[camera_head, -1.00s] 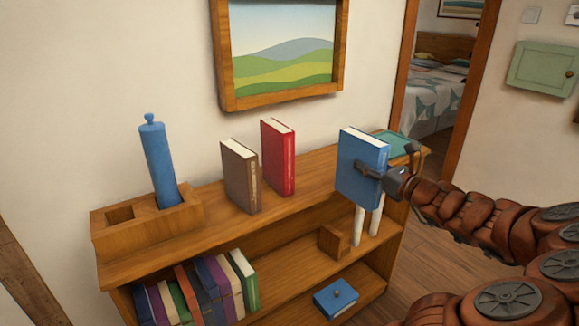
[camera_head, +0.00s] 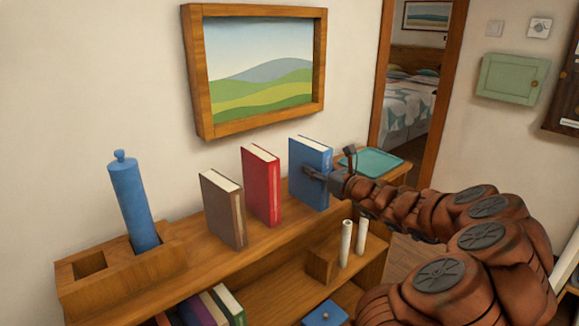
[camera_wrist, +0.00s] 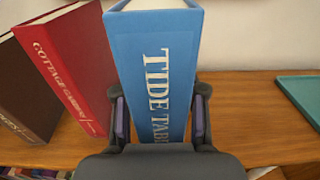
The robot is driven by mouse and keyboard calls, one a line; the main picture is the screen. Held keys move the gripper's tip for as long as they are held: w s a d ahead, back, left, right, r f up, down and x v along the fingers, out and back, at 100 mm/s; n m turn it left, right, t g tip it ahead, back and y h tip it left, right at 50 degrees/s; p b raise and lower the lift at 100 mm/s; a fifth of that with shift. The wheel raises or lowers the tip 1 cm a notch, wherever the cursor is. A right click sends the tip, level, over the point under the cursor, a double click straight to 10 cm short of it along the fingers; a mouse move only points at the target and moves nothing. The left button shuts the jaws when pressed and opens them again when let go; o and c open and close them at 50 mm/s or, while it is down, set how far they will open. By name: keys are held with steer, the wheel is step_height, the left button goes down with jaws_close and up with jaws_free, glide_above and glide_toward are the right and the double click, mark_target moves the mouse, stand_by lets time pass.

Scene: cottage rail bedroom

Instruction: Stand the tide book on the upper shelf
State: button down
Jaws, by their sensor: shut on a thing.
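The blue tide book (camera_head: 310,172) is upright at the upper shelf (camera_head: 272,232), to the right of the red book (camera_head: 261,185). Its spine reads "TIDE TAB..." in the wrist view (camera_wrist: 153,75). My gripper (camera_head: 315,176) is shut on it, with one finger on each side of the spine in the wrist view (camera_wrist: 160,118). A gap separates it from the red book. I cannot tell whether its bottom edge touches the shelf. A brown book (camera_head: 222,208) stands left of the red one.
A wooden holder (camera_head: 120,285) with a blue cylinder (camera_head: 134,200) stands at the shelf's left end. A teal tray (camera_head: 372,162) lies to the right. White cylinders (camera_head: 346,243) and a wooden block (camera_head: 320,262) are below. A framed picture (camera_head: 258,68) hangs above.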

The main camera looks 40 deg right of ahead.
steer(key=w+f+p, duration=0.3)
steer(key=w, duration=0.7)
steer(key=shift+w+f, duration=0.15)
steer(key=shift+w, duration=0.15)
steer(key=shift+d+f, duration=0.1)
steer(key=c, duration=0.7)
jaws_free()
steer(key=shift+o, duration=0.2)
